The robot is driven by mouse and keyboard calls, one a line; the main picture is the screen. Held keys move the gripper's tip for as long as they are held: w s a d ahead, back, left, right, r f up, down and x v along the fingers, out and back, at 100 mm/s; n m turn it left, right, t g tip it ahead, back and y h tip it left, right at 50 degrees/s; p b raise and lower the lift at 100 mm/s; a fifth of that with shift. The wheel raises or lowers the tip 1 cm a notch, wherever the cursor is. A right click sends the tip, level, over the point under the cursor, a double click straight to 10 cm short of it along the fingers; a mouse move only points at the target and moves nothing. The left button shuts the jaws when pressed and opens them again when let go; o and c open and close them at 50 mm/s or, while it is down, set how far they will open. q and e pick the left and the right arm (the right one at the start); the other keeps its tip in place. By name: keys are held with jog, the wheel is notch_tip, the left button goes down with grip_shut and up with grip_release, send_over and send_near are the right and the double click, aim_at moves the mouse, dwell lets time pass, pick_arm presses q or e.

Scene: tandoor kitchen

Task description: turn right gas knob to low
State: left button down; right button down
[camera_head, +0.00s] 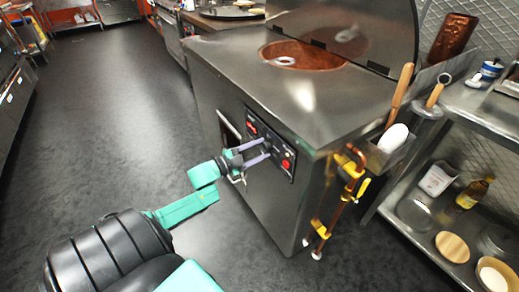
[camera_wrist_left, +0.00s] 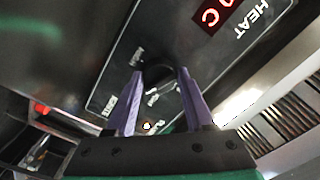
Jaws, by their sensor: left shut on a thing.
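The control panel (camera_head: 288,150) is on the front of the steel tandoor counter, with red displays or lights on it. My left gripper (camera_head: 266,151) reaches to the panel, its purple fingers pointing at its face. In the left wrist view, the fingertips (camera_wrist_left: 160,76) are on either side of a dark round knob (camera_wrist_left: 158,77), and the gripper is shut on it. White lettering around the knob is too small to read surely. A red display (camera_wrist_left: 207,17) marked HEAT sits above it. The fingers hide the knob in the head view. My right gripper is not in view.
A copper gas pipe with yellow valves (camera_head: 350,165) stands right of the panel. A steel shelf (camera_head: 462,110) with dishes and a bottle is at the far right. The tandoor opening (camera_head: 315,58) is on the counter top. The dark floor (camera_head: 110,130) at the left is clear.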

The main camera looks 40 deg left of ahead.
pick_arm(q)
jog(key=shift+f+m, duration=0.1)
jog(key=shift+m, duration=0.8)
jog(key=shift+c, duration=1.4)
grip_release()
jog(key=p+v, duration=0.1)
jog(key=v, duration=1.3)
jog(key=shift+s, duration=0.35)
